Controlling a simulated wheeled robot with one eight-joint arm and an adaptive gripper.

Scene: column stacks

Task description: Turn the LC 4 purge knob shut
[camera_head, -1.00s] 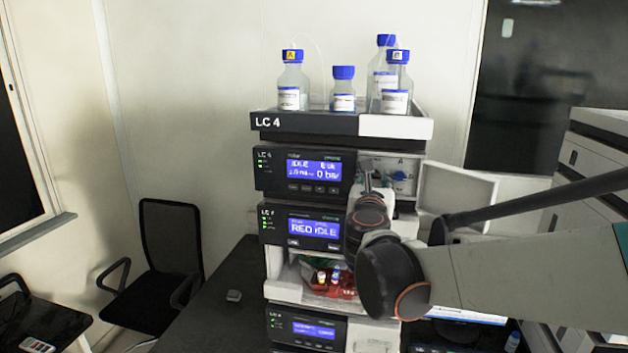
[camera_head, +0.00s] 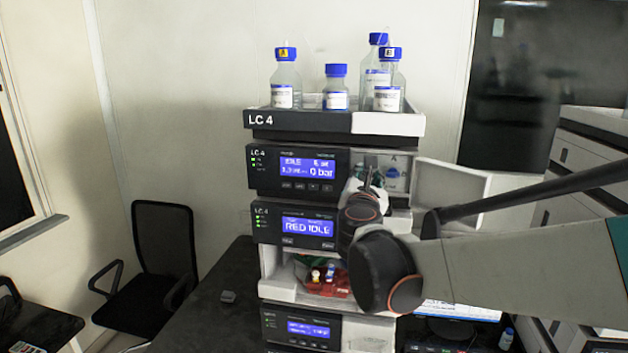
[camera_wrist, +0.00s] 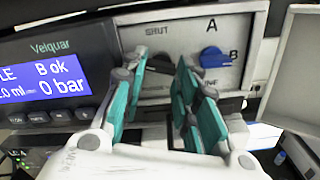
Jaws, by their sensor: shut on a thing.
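The LC 4 stack (camera_head: 300,120) stands in the middle of the head view. Its top module has a lit display and an open front bay at the right. In the wrist view, the purge knob (camera_wrist: 161,63) is a small dark shape under the word SHUT, mostly hidden between my fingers. My gripper (camera_wrist: 162,72) has teal pads on both sides of it and is shut on it. My gripper also shows in the head view (camera_head: 367,178), at the bay. How far the knob is turned cannot be made out.
A blue selector knob (camera_wrist: 212,57) marked A and B sits just right of my fingers. The bay's door (camera_head: 452,190) stands open to the right. Several blue-capped bottles (camera_head: 336,88) stand on top. Red items (camera_head: 328,280) lie in a lower open bay.

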